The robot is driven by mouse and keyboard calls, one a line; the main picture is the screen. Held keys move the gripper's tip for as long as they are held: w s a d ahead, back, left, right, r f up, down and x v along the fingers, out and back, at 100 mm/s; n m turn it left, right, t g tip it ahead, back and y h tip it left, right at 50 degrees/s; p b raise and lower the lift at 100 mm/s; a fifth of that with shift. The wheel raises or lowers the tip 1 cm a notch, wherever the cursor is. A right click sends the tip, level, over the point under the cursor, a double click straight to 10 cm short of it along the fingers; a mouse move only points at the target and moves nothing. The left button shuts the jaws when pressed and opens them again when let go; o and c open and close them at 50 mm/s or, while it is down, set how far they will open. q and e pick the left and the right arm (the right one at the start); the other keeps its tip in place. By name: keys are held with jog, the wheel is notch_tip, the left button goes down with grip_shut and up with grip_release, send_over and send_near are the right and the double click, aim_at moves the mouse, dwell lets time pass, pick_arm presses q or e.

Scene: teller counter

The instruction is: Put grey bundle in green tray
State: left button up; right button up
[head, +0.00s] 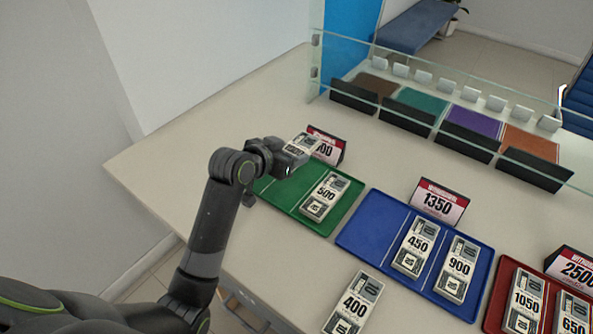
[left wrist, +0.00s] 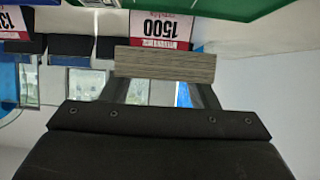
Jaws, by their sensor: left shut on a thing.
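A grey bundle (head: 305,145) is in my left gripper (head: 290,156), above the far left part of the green tray (head: 281,198) in the head view. Its printed number is partly hidden by the gripper. In the left wrist view the bundle (left wrist: 165,63) shows edge-on as a grey striped block across the fingers. The green tray also shows at the top of the left wrist view (left wrist: 220,9). Another grey bundle marked 500 (head: 325,197) lies in the right part of the green tray; the left part looks empty. My right gripper is not in view.
A 1500 sign (left wrist: 161,28) stands behind the green tray. The blue tray (head: 367,237) holds bundles 450 and 900, with a 1350 sign (head: 438,203) behind. A red tray (head: 494,307) is at right. A loose bundle 400 (head: 353,304) lies in front. A glass screen (head: 440,85) runs behind.

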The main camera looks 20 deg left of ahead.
pick_arm(q)
jog(key=shift+w+f, duration=0.15)
jog(key=shift+w, duration=0.15)
notch_tip(320, 180, down, 6)
jog(key=shift+d+r, duration=0.1)
jog(key=shift+d, duration=0.05)
notch_tip(320, 180, down, 4)
jog(key=shift+r+b, duration=0.15)
jog(key=shift+b, duration=0.25)
